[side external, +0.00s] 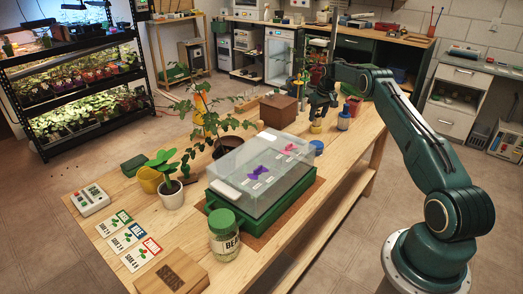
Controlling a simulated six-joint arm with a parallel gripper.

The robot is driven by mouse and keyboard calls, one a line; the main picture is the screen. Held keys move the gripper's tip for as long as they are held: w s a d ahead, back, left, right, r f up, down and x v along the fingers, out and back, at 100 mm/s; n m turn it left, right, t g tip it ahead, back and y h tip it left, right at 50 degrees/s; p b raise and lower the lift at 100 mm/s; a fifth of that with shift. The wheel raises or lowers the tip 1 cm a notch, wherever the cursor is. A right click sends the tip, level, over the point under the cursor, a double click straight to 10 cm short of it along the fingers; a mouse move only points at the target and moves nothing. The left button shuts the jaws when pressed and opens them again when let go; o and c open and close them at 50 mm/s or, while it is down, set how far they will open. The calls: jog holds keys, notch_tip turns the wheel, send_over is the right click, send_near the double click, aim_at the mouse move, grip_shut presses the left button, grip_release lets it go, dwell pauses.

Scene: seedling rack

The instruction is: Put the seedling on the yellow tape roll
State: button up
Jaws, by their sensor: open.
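My gripper (318,114) is open over the far part of the wooden table, pointing down. A small yellow round thing, which looks like the yellow tape roll (316,127), is right below its fingers. Whether the fingers touch anything there is too small to tell. A young plant with broad green leaves, possibly the seedling (160,162), stands upright in a white pot (171,197) at the near left of the table, far from my gripper. I cannot tell whether another small seedling is hidden between the fingers.
A clear-lidded green propagator (262,172) fills the table's middle. A tall leafy plant (205,118) and brown box (279,110) stand behind it. A blue roll (317,147), blue bottle (343,119) and red pot (354,104) are near my gripper. A jar (224,238) stands in front.

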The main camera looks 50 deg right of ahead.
jog(key=v, duration=1.2)
dwell(0.5)
jog(key=a+r+n, duration=0.1)
jog(key=a+r, duration=1.1)
jog(key=a, duration=0.2)
jog(key=s+a+r+n+t, duration=0.1)
jog(key=s+a+r, duration=0.25)
jog(key=a, duration=0.35)
jog(key=s+a+r+t, duration=0.15)
jog(key=a+r, duration=0.25)
jog(key=a, duration=0.4)
jog(key=s+a+n, duration=0.1)
jog(key=s+a, duration=1.1)
jog(key=s, duration=0.2)
jog(key=s+a+f, duration=0.2)
jog(key=s+a, duration=0.1)
jog(key=s, duration=0.3)
jog(key=s+a+f+n+y, duration=0.1)
jog(key=s+a+f, duration=0.1)
jog(key=s, duration=0.4)
jog(key=shift+s+a+f+t, duration=0.35)
jog(key=shift+s+a+f, duration=0.05)
jog(key=shift+f, duration=0.35)
